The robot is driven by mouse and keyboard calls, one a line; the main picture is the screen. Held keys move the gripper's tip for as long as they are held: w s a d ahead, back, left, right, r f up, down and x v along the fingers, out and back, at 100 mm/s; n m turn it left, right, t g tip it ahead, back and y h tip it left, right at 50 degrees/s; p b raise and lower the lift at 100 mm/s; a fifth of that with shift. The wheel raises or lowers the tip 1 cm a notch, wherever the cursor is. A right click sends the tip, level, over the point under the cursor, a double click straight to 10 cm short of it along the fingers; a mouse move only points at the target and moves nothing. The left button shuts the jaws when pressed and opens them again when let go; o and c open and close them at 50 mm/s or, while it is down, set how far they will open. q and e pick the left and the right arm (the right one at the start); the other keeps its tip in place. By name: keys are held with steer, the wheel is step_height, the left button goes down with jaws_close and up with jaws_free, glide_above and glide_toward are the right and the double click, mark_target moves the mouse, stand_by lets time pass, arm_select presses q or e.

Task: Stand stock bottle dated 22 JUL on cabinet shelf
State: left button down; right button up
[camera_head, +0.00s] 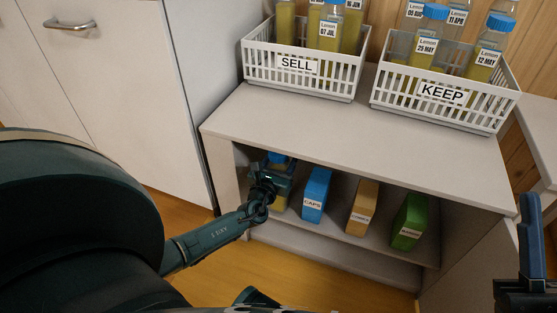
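A bottle with a blue cap (276,157) and a yellowish lower part is at the left end of the cabinet shelf (331,222), below the cabinet top. My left gripper (277,182) reaches into the opening with its dark fingers around the bottle and appears shut on it. The gripper covers most of the bottle, so its date is hidden. The bottle looks upright; whether its base touches the shelf is hard to tell. My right gripper (531,238) is at the right edge, partly cut off, away from the shelf, with nothing visible in it.
Blue (316,190), orange (361,205) and green (410,218) boxes stand on the shelf right of the bottle. A SELL basket (300,82) and a KEEP basket (440,108) with dated bottles stand on top. The cabinet top's front is clear.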

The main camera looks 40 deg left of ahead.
arm_select(q)
steer(key=shift+w+f, duration=0.1)
steer(key=shift+f, duration=0.1)
arm_select(e)
steer(key=shift+w+a+r+n+g+y, duration=0.15)
steer(key=shift+r+n+g+y, duration=0.15)
steer(key=shift+r+n+y, duration=0.3)
steer(key=shift+f, duration=0.1)
arm_select(q)
steer(key=c, duration=1)
jaws_free()
steer(key=shift+f, duration=0.25)
steer(key=o, duration=0.5)
arm_select(e)
steer(key=shift+f, duration=0.1)
steer(key=shift+a, duration=0.1)
